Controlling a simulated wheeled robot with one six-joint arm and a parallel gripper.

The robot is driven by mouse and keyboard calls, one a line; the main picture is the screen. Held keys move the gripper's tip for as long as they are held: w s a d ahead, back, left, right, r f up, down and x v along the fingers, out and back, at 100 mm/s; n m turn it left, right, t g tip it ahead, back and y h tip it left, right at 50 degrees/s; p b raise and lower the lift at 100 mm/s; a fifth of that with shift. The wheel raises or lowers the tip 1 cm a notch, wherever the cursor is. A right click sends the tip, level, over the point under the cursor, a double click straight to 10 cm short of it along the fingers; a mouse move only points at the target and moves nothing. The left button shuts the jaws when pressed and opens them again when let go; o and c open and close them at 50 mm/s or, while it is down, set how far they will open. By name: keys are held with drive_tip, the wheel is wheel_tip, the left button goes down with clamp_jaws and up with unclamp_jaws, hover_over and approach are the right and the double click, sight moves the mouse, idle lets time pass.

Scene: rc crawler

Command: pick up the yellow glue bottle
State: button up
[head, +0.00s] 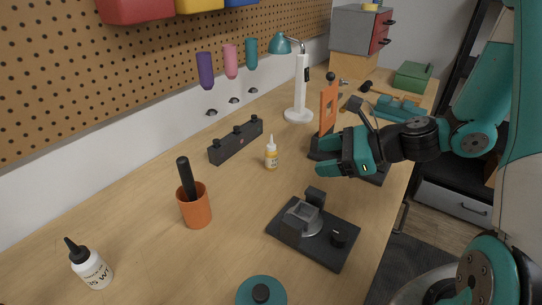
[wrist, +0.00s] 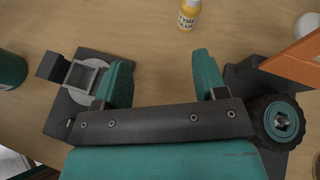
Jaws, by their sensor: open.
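The yellow glue bottle (head: 271,155) stands upright on the wooden table near its middle, in front of the black power strip. It has a white nozzle and a yellow body. In the wrist view, the yellow glue bottle (wrist: 188,14) shows at the top edge, cut off by the frame, with its label partly readable. My gripper (head: 325,154) is open and empty to the right of the bottle, above the table. In the wrist view, my gripper (wrist: 165,72) has its teal fingers spread apart, and the bottle lies beyond the fingertips, between their lines and nearer the right finger.
A black fixture plate (head: 330,252) stands in front of my gripper. An orange-and-black stand (head: 328,108) is close behind it. A white lamp (head: 299,92), an orange cup (head: 195,208) and a white bottle (head: 92,268) are also on the table. Bare table surrounds the glue bottle's front.

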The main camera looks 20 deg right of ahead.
sight(272, 156)
drive_tip(key=d+m, duration=0.1)
drive_tip(key=w+d+f+m+t, duration=0.1)
drive_tip(key=m, duration=0.1)
drive_tip(key=shift+d+m+t+h, duration=0.3)
drive_tip(key=p+x, duration=0.1)
drive_tip(key=x, duration=1)
drive_tip(key=shift+w+a+f, duration=0.1)
drive_tip(key=shift+w+f, duration=0.05)
drive_tip(key=shift+w, duration=0.2)
drive_tip(key=shift+p+x, duration=1.05)
drive_tip(key=shift+x, duration=1.7)
drive_tip(key=shift+w, duration=0.15)
drive_tip(key=c, duration=1.1)
drive_tip(key=shift+o, duration=0.2)
